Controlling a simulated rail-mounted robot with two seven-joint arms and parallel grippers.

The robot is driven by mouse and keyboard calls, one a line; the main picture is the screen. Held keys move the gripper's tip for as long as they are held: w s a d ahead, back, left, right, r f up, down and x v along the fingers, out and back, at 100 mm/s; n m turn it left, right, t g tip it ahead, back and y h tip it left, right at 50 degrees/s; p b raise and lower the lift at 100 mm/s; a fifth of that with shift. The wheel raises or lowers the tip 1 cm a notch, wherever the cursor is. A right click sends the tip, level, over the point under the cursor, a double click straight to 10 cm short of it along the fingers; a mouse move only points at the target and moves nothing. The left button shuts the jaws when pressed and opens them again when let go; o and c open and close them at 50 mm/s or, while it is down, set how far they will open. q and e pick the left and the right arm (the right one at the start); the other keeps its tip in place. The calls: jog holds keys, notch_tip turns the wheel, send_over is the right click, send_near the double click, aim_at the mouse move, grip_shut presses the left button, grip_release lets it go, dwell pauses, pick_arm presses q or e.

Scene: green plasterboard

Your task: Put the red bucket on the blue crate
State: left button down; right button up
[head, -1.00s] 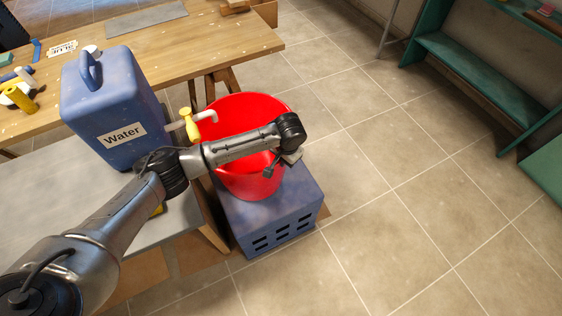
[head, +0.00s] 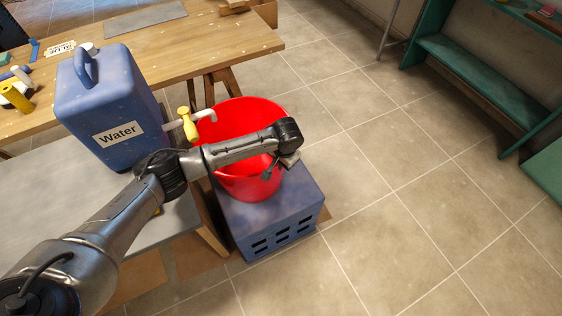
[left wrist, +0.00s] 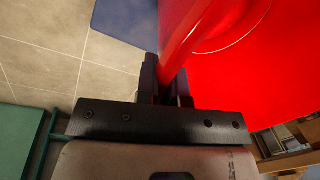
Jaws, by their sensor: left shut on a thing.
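The red bucket (head: 232,115) is upright over the blue crate (head: 285,210), toward the crate's far side. Its base looks to be at the crate's top, but I cannot tell whether it rests there or hangs just above. My forearm hides part of the bucket. My right gripper is not in view.
A blue water container (head: 110,100) with a yellow-handled tap (head: 188,125) stands on a grey-topped table (head: 40,190), its spout close to the bucket. A wooden workbench (head: 170,60) is behind. The tiled floor (head: 400,200) to the right is clear, with green shelving (head: 480,75) beyond.

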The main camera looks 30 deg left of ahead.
pick_arm(q)
jog(key=c, duration=1.7)
grip_release()
jog(key=o, duration=0.5)
jog(key=shift+c, duration=0.2)
notch_tip(320, 180, up, 12)
jog(key=d+p, duration=0.1)
jog(key=p, duration=0.3)
jog(key=shift+d, duration=0.3)
